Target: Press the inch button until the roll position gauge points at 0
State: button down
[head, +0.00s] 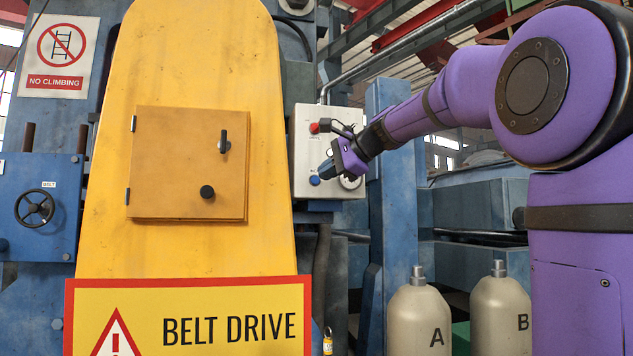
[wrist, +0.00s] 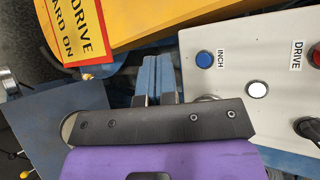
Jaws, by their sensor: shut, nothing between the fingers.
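The blue inch button (head: 315,180) is on the light control box (head: 304,150) beside the yellow belt guard. In the wrist view the same blue button (wrist: 204,60) sits near the box's edge, with an INCH label beside it. My gripper (head: 325,168) is shut and empty in front of the box, its blue fingertips close above and right of the button in the head view. In the wrist view the gripper (wrist: 157,60) has its fingers side by side, left of the button and apart from it in the picture. I cannot make out a roll position gauge or its pointer.
The box also carries a red button (head: 314,128) and a white round button or lamp (wrist: 257,89). A black knob (wrist: 308,128) is near the DRIVE label. The yellow belt guard (head: 200,70) stands left of the box. Bottles A (head: 418,315) and B (head: 500,310) stand below right.

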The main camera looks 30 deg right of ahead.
jog(key=w+d, duration=0.3)
jog(key=w, duration=0.5)
jog(key=shift+w, duration=0.15)
dwell(2.0)
jog(key=shift+w, duration=0.3)
jog(key=shift+w+d, duration=0.2)
jog(key=shift+w, duration=0.15)
dwell(0.8)
jog(key=shift+s, duration=0.15)
jog(key=shift+s+a, duration=0.25)
jog(key=shift+s, duration=0.35)
jog(key=shift+s, duration=0.1)
jog(key=shift+s+a, duration=0.3)
jog(key=shift+s, duration=0.45)
jog(key=shift+s+a, duration=0.3)
jog(key=shift+s, duration=0.5)
jog(key=shift+s+a, duration=0.3)
jog(key=shift+s, duration=0.45)
dwell(0.5)
